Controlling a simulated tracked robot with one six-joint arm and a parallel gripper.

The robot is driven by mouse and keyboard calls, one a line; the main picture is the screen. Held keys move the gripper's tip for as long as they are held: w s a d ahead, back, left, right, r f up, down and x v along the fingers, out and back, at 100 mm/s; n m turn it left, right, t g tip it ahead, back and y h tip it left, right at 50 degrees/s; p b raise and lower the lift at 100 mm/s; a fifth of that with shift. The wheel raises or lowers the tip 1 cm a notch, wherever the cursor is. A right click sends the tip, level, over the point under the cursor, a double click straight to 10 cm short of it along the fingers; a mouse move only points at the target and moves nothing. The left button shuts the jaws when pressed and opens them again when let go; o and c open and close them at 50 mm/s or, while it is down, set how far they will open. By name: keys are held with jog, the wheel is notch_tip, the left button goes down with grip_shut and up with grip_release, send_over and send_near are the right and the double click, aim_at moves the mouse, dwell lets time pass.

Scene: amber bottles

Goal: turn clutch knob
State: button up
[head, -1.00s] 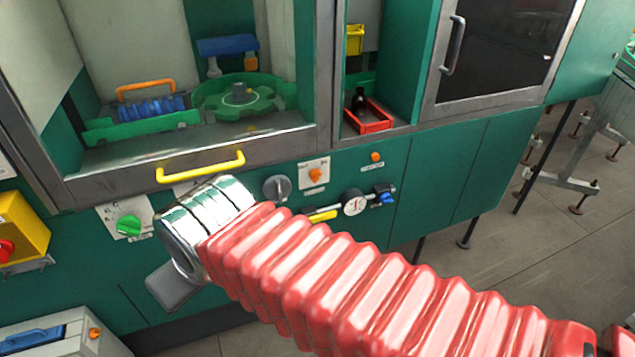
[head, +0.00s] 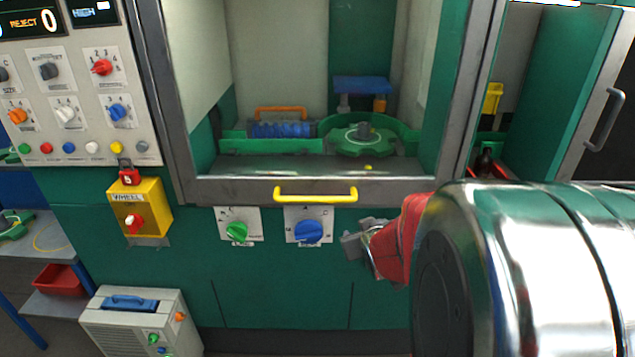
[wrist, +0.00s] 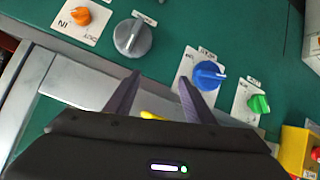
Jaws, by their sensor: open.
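No label is readable as clutch. An orange knob (wrist: 81,16) on a white plate marked IN and OUT is at the upper left of the wrist view. A grey knob (wrist: 133,37) is beside it. A blue knob (wrist: 208,75) is just beyond the right finger and also shows in the head view (head: 308,231). A green knob (wrist: 259,104) is past the blue one. My gripper (wrist: 161,78) is open and empty, its fingers apart over bare green panel between the grey and blue knobs. In the head view its tip (head: 353,243) is right of the blue knob, partly hidden by my arm.
A yellow handle (head: 315,193) juts out above the knobs. A yellow box (head: 140,209) with a red knob is at the left. A control panel (head: 75,80) is at the upper left. A grey case (head: 140,325) stands below. My arm hides the right of the panel.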

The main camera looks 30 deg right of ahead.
jog(key=s+d+f+m+t+h, duration=0.2)
jog(key=s+d+f, duration=0.3)
jog(key=s+d, duration=0.1)
jog(key=s+d+f+m+t+h, duration=0.2)
jog(key=s+d+f+t, duration=0.1)
jog(key=s+d+f, duration=0.2)
jog(key=s+d, duration=0.2)
jog(key=d, duration=0.2)
jog(key=shift+s+d+f+t, duration=0.25)
jog(key=shift+d+f+t, duration=0.05)
jog(key=shift+f, duration=0.1)
jog(key=x, duration=1.4)
jog(key=shift+c, duration=0.4)
